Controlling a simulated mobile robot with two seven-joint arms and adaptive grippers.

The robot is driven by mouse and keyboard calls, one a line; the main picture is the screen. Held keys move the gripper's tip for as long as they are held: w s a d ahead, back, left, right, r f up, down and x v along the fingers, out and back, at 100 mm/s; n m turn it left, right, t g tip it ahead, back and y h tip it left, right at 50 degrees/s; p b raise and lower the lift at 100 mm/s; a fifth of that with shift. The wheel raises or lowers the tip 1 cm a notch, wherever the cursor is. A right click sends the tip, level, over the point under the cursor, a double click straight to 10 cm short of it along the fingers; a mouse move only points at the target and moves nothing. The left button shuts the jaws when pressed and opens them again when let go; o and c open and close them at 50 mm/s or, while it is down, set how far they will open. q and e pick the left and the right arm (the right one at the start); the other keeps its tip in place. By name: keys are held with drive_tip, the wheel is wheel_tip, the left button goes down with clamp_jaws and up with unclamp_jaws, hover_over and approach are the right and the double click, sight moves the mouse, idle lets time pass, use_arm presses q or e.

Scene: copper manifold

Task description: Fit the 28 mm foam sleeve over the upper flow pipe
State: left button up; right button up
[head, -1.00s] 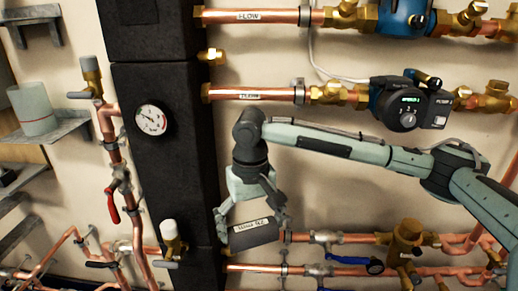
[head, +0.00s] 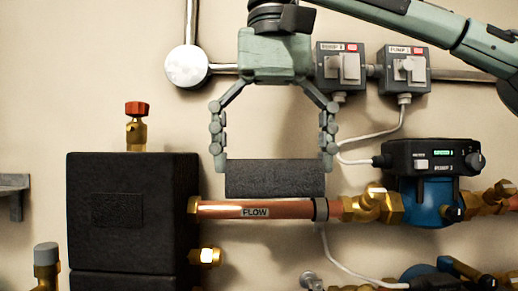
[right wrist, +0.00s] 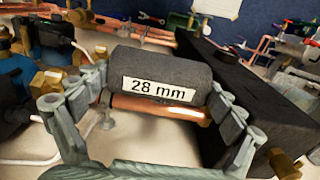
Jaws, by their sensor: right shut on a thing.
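The dark grey foam sleeve (head: 275,178) is held lengthwise between the fingertips of my right gripper (head: 274,165). It lies level just above the copper upper flow pipe (head: 222,209), which carries a FLOW label. In the right wrist view the sleeve (right wrist: 160,68) shows a white 28 mm label, and the flow pipe (right wrist: 150,106) runs close to it and parallel. The sleeve looks apart from the pipe in the head view; whether they touch is hard to tell. My left gripper is not in view.
A black insulated block (head: 130,215) stands at the pipe's left end. A clamp (head: 321,209), brass valve (head: 365,207) and blue pump (head: 432,190) are to the right. Switch boxes (head: 341,70) and a round white box (head: 186,66) are on the wall above.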

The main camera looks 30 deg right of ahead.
drive_tip(key=shift+s+d+r, duration=0.1)
drive_tip(key=shift+s+r, duration=0.2)
drive_tip(key=shift+r, duration=0.6)
drive_tip(key=shift+w+d+f, duration=0.3)
drive_tip(key=shift+w+d, duration=0.4)
drive_tip(key=shift+w, duration=0.75)
drive_tip(key=shift+w+d+f, duration=0.35)
drive_tip(key=shift+w+d, duration=0.3)
drive_tip(key=shift+w, duration=0.75)
drive_tip(key=shift+w+d+f, duration=0.3)
drive_tip(key=shift+w+d, duration=0.4)
drive_tip(key=shift+w, duration=0.75)
drive_tip(key=shift+d+f, duration=0.1)
drive_tip(key=shift+f, duration=1.2)
drive_tip(key=shift+f+b, duration=0.6)
drive_tip(key=shift+f, duration=0.5)
drive_tip(key=shift+f+b, duration=0.15)
drive_tip(key=shift+b, duration=0.15)
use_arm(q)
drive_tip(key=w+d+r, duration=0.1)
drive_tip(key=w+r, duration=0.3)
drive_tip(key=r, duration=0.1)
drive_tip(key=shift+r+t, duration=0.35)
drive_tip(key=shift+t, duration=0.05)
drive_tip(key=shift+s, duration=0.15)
use_arm(e)
drive_tip(key=shift+f, duration=0.1)
